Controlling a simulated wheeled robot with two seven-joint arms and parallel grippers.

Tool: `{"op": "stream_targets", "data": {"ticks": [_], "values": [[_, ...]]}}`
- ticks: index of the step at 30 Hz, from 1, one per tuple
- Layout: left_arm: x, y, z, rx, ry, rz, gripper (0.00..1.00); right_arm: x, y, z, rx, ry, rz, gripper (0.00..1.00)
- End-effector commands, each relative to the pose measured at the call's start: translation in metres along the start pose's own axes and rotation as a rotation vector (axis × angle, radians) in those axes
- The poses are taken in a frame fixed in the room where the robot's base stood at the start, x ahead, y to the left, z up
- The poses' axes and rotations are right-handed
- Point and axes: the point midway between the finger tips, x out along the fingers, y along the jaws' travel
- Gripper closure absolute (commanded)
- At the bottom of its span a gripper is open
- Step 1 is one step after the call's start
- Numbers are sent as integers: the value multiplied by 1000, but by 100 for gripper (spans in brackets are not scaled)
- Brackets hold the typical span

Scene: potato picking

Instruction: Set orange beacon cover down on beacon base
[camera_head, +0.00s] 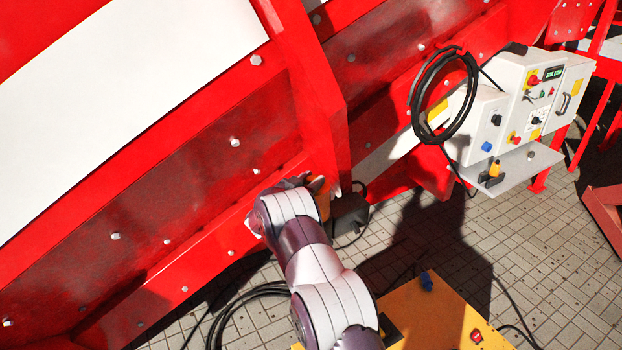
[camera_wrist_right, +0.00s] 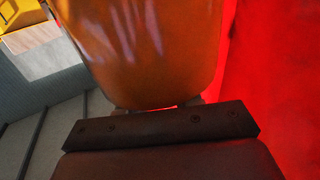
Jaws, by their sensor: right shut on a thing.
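The orange beacon cover (camera_wrist_right: 145,50) fills the upper middle of the right wrist view. In the head view only a small orange part of it (camera_head: 323,197) shows past my wrist. My right gripper (camera_wrist_right: 155,106) is shut on the cover, beside the red frame; in the head view my own arm mostly hides its fingers. A dark box (camera_head: 350,214) with a cable sits just right of the cover, low by the red frame; I cannot tell whether it is the beacon base. Whether the cover touches a base is hidden. My left gripper is not in view.
The red machine wall (camera_head: 220,150) with bolts runs close along my arm. A white control box (camera_head: 520,105) with a coiled black cable (camera_head: 414,100) stands at the right. A yellow box (camera_head: 440,310) sits at the bottom. Tiled floor (camera_head: 540,230) is open at the right.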

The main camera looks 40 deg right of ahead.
Motion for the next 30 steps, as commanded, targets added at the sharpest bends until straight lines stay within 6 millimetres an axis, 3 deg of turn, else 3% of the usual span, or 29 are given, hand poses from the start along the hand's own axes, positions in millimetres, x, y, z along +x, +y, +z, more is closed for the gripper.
{"op": "stream_targets", "data": {"ticks": [4, 30], "values": [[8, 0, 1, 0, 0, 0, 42, 1, 0, 10, 2, 1, 0, 100], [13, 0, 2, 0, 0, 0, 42, 1, 0, 17, 2, 1, 0, 100]]}}
